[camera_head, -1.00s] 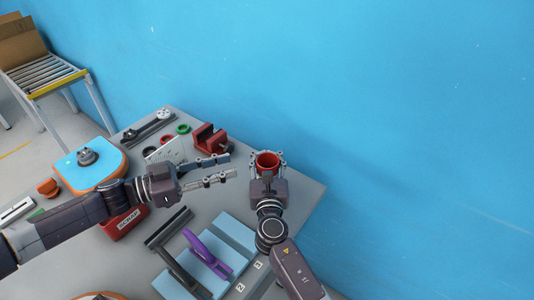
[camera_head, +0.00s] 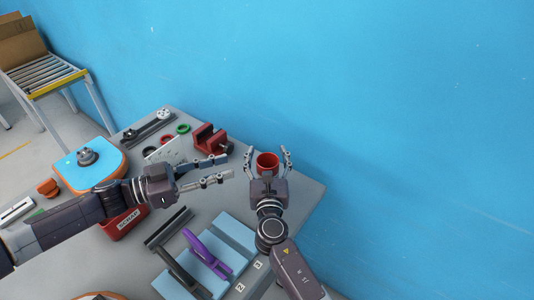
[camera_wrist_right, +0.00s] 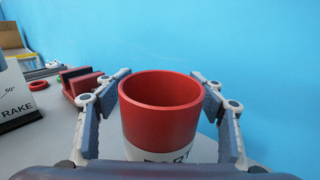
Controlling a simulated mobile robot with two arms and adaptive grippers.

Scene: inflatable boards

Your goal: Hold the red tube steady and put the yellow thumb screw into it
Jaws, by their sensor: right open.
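A red round cup-like tube (camera_head: 267,160) with an open top stands upright at the table's right side. In the right wrist view the red tube (camera_wrist_right: 160,115) has a white label with partly hidden dark letters. My right gripper (camera_head: 266,150) is open, its fingers on either side of the tube with a gap showing on both sides. My left gripper (camera_head: 229,166) is open and empty, its fingers pointing right toward the tube from a short distance left. I cannot make out a yellow thumb screw in any view.
A red vise-like block (camera_head: 210,140) stands behind my left gripper. A red scrap bin (camera_head: 124,224) is partly under my left arm. A light blue board (camera_head: 235,235) with a purple clamp-like part (camera_head: 208,252) lies in front. The blue wall is close behind the table.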

